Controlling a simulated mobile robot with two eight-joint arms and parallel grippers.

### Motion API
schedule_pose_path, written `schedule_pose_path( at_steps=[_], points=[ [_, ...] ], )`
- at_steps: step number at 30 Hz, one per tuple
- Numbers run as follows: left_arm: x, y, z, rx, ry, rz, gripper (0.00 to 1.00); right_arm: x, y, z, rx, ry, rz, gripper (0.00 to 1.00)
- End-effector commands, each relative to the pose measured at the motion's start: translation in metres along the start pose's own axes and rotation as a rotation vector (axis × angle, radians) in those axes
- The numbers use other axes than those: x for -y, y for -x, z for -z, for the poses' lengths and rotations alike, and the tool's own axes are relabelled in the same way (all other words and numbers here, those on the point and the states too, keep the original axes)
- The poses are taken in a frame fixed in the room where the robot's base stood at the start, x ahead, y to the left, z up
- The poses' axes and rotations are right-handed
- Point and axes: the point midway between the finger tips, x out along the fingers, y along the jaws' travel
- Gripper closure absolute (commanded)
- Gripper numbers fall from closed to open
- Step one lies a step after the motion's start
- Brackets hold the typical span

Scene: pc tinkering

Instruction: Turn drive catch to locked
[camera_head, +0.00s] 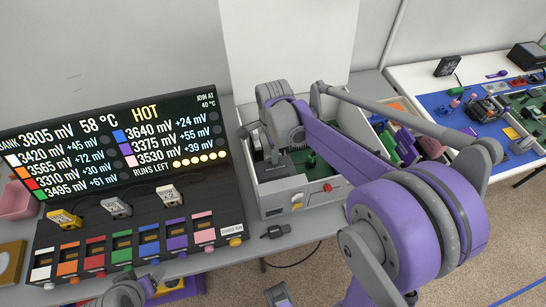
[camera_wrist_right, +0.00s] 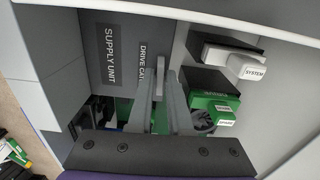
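The drive catch (camera_wrist_right: 160,78) is a small light grey upright bar in the right wrist view. It sits on the grey inner wall of the open case (camera_head: 257,200), beside a label reading "DRIVE CAT…", partly covered. My right gripper (camera_wrist_right: 160,80) reaches down into the case, and its two grey fingers stand apart on either side of the catch. A gap seems to show beside the bar; contact is not clear. In the head view my right gripper (camera_head: 272,153) is inside the case, its fingertips hard to see. My left gripper does not show clearly; only arm parts appear at the bottom left.
A "SUPPLY UNIT" label (camera_wrist_right: 109,55) is left of the catch. White "SYSTEM" (camera_wrist_right: 252,70) and green-bodied (camera_wrist_right: 215,105) drives sit right of it. A display board (camera_head: 120,150) with coloured modules stands left of the case. A blue-matted table (camera_head: 440,103) is at right.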

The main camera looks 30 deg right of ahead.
Motion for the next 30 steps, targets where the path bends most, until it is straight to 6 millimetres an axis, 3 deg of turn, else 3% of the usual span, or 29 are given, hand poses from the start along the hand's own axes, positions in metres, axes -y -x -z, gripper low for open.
schedule_pose_path(
  at_steps=[1, 3, 14, 30],
  points=[
    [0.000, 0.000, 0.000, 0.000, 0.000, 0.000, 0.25, 0.000, 0.000, 0.000, 0.000, 0.008, 0.000, 0.74],
    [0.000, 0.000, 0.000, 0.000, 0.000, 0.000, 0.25, 0.000, 0.000, 0.000, 0.000, 0.011, 0.000, 0.63],
    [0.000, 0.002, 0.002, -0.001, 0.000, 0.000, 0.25, 0.000, 0.004, 0.000, 0.000, 0.014, 0.000, 0.63],
    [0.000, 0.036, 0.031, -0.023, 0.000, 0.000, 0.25, 0.001, 0.061, 0.000, 0.000, 0.014, 0.001, 0.63]
  ],
)
